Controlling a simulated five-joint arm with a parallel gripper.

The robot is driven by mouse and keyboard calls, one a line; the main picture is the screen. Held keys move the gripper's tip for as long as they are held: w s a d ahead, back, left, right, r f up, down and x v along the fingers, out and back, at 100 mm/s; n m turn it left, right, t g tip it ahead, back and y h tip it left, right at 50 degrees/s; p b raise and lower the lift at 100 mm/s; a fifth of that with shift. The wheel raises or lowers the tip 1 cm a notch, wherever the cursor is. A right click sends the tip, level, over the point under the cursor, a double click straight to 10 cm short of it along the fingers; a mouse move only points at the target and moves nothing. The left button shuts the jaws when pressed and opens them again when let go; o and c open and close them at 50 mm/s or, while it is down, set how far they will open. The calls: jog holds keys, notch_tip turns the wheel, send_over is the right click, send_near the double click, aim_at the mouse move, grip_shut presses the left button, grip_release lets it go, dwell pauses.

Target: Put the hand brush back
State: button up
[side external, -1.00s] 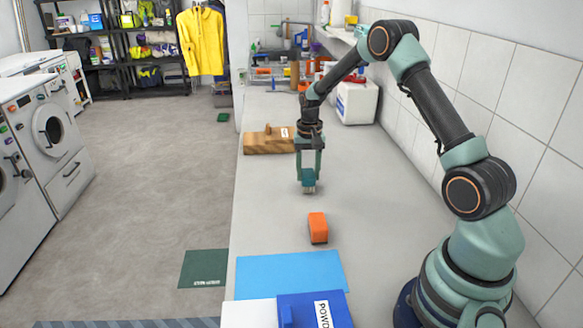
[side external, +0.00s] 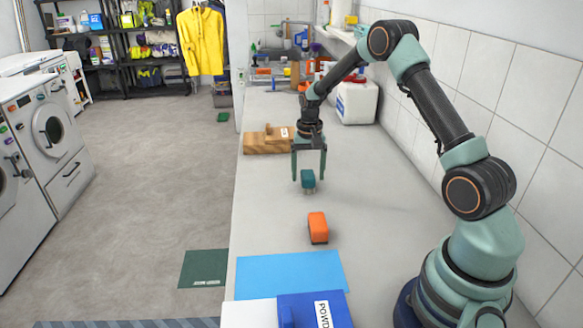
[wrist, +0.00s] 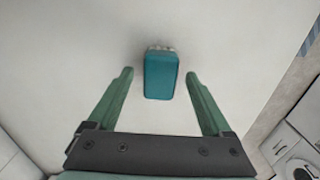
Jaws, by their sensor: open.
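A small teal brush (side external: 308,181) with pale bristles stands on the grey counter (side external: 375,215). In the wrist view the teal brush (wrist: 161,76) lies between my two finger ends, with a gap on each side. My gripper (side external: 309,176) is open around it, one finger to each side, and holds nothing. An orange block-shaped thing (side external: 318,226) with a dark underside, perhaps another brush, sits nearer the camera on the counter. I cannot tell from its top whether it has bristles.
A wooden block with a white label (side external: 266,143) lies behind my gripper at the counter's left edge. A blue mat (side external: 290,272) and a blue labelled box (side external: 312,312) are at the front. A white jug (side external: 357,103) stands by the tiled wall. The right-middle counter is clear.

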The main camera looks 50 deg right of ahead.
notch_tip(320, 180, up, 12)
jog(key=s+a+r+n+t, duration=0.35)
jog(key=s+a+r, duration=0.25)
jog(key=a+r, duration=0.45)
jog(key=s+a+n+t, duration=0.2)
jog(key=s+a+n, duration=0.3)
jog(key=s+a, duration=0.3)
jog(key=shift+s+a+f+n, duration=0.25)
jog(key=shift+s+a+n, duration=0.1)
jog(key=shift+s, duration=1)
